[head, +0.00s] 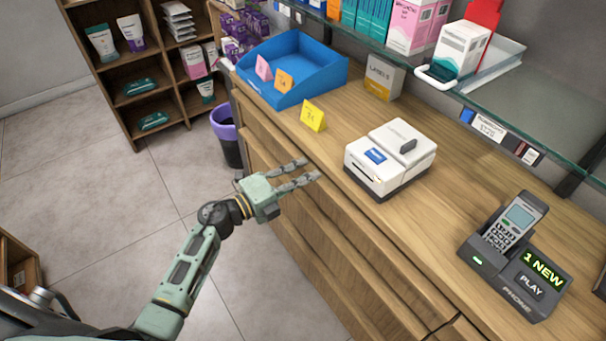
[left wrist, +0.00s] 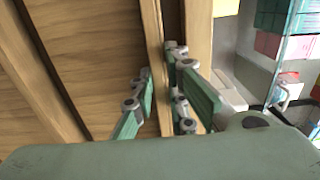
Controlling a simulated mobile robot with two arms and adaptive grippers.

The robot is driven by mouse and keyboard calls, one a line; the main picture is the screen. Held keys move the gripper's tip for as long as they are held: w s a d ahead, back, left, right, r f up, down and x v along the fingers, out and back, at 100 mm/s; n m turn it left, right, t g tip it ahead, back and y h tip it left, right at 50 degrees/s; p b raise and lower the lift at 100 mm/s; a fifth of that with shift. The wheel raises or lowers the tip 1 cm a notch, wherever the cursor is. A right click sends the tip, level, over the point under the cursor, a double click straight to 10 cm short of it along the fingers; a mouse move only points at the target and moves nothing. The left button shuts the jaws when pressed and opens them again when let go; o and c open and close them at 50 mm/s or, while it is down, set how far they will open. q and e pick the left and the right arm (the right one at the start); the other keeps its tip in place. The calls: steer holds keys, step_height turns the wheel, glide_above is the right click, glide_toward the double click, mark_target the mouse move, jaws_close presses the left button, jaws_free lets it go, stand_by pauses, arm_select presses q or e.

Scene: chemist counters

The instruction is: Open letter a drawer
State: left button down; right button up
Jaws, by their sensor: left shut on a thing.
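The wooden counter front (head: 345,245) has several long drawers. My left gripper (head: 308,168) is at the upper drawer front (head: 262,148), just below the counter top. In the left wrist view my left gripper (left wrist: 160,72) has its fingers on either side of a thin wooden edge (left wrist: 153,30), shut on it. This looks like the top edge of the drawer front. A yellow folded card (head: 312,116) stands on the counter above; its lettering is too small to read surely. My right gripper is not in view.
On the counter stand a blue tray (head: 318,78) with cards, a labels box (head: 383,78), a white printer (head: 385,168) and a phone on its base (head: 513,245). A glass shelf (head: 545,120) overhangs the back. A bin (head: 229,140) stands at the counter's far end.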

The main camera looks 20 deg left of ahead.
arm_select(q)
steer(key=v, duration=2.3)
steer(key=shift+p, duration=0.3)
steer(key=shift+f, duration=0.15)
steer(key=c, duration=2)
jaws_free()
steer(key=shift+w, duration=0.1)
steer(key=v, duration=1.2)
